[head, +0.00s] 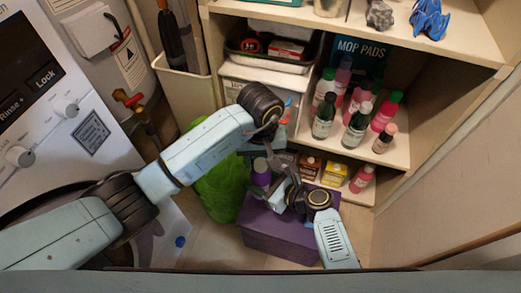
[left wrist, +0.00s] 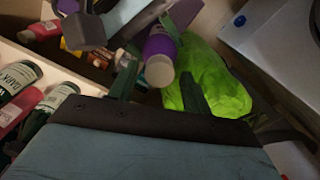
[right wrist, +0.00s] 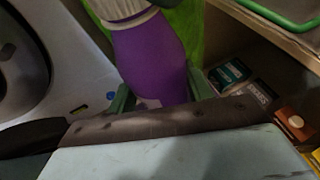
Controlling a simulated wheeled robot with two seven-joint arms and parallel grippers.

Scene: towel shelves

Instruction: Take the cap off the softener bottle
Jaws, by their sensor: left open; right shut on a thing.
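The purple softener bottle (head: 261,179) stands upright over a purple box in the head view. Its pale grey cap (left wrist: 159,71) points toward the camera in the left wrist view. My right gripper (right wrist: 160,92) is shut on the bottle's body, which shows between its green fingers. My left gripper (left wrist: 160,88) is open, with one green finger on either side of the cap as seen in its wrist view. I cannot tell whether the fingers touch the cap. In the right wrist view the cap (right wrist: 122,8) is partly cut off at the top.
The purple box (head: 285,239) is below my grippers. A bright green bag (head: 222,185) lies beside it. The shelf (head: 391,157) to the right holds several bottles and small boxes.

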